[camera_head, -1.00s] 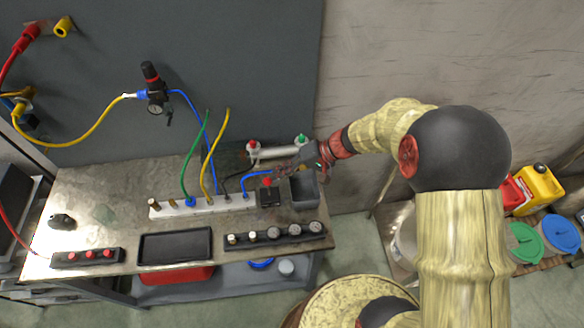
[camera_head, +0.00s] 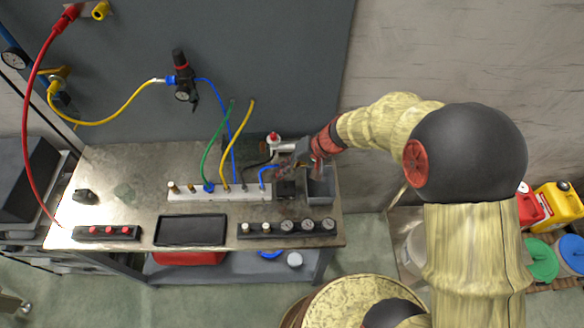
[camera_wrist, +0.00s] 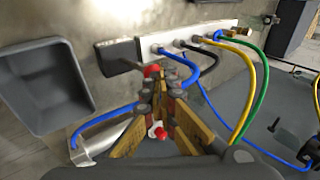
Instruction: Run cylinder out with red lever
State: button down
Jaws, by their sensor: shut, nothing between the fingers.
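The red lever (camera_wrist: 152,71) shows as a red knob at the edge of a black valve block (camera_wrist: 118,57) in the wrist view. The block also shows in the head view (camera_head: 287,189), where my gripper hides the lever. My gripper (camera_wrist: 157,84) is shut and empty, its fingertips right at the lever; I cannot tell whether they touch. In the head view my gripper (camera_head: 290,160) is above the block. The silver cylinder (camera_wrist: 108,137) lies behind my fingers, partly hidden, with a red fitting (camera_wrist: 160,133). Its rod is not clear.
A grey bin (camera_wrist: 42,88) stands beside the valve block. A white manifold (camera_head: 218,191) with blue, black, yellow and green hoses is close by.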

jog(key=shift+a+r+h+p, duration=0.1)
jog(key=shift+a+h+p, duration=0.5)
jog(key=shift+a, duration=0.3)
jog(key=shift+w+a+f+b, duration=0.1)
jog(key=shift+a+f+b, duration=0.2)
jog(key=shift+a+b, duration=0.45)
jog(key=shift+d, duration=0.2)
jog(key=shift+d+f+b, duration=0.2)
jog(key=shift+d+b, duration=0.4)
jog(key=shift+d, duration=0.05)
jog(key=shift+d+r, duration=0.1)
jog(key=shift+r, duration=0.2)
jog(key=a+p+v, duration=0.1)
jog(key=p+v, duration=0.1)
jog(key=v, duration=1.1)
jog(key=shift+r, duration=0.55)
